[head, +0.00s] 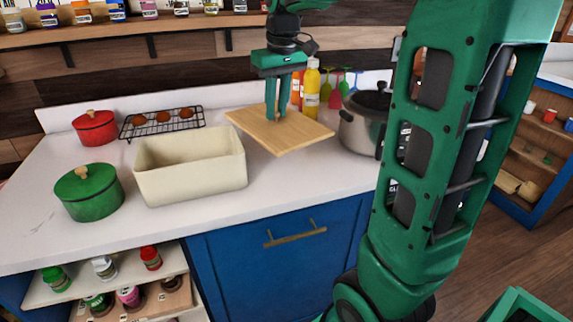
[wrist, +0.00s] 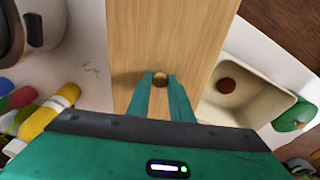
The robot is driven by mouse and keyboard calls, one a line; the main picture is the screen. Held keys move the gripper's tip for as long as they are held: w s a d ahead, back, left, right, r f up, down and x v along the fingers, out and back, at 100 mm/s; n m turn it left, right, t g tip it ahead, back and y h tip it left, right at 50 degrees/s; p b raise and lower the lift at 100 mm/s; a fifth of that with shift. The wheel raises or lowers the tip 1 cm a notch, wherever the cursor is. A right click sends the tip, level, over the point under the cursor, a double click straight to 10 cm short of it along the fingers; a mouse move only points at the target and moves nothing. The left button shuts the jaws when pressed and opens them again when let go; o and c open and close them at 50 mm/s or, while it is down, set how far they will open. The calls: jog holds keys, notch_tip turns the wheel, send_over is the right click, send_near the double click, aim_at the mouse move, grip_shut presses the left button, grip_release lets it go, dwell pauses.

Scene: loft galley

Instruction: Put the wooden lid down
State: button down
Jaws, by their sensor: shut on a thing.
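The wooden lid (head: 300,133) is a flat, light-brown rectangular board with a small round knob (wrist: 160,79). My gripper (head: 277,116) is shut on the knob, pointing down, with a fingertip on each side in the wrist view (wrist: 160,84). The lid is over the white counter, to the right of an open cream bin (head: 190,191), and does not cover its opening in the head view. In the wrist view, the lid (wrist: 165,35) overlaps the bin's near edge. Its height above the counter is hard to tell.
A steel pot (head: 358,132) stands close to the lid's right side, with bottles (head: 311,88) behind the lid. A green pot (head: 90,197), a red pot (head: 94,129) and a rack (head: 190,124) of brown round items stand left. Counter (head: 300,175) in front of the lid is bare.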

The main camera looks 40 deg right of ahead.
aim_at(294, 117)
jog(key=d+f+m, duration=0.2)
jog(key=d, duration=0.1)
jog(key=d+f+m, duration=0.1)
jog(key=d, duration=0.1)
jog(key=shift+s+d+f, duration=0.15)
jog(key=shift+s+d, duration=0.05)
jog(key=shift+s, duration=0.05)
jog(key=shift+d+f, duration=0.1)
jog(key=shift+f, duration=4.85)
jog(key=shift+f, duration=0.1)
jog(key=c, duration=1.6)
grip_release()
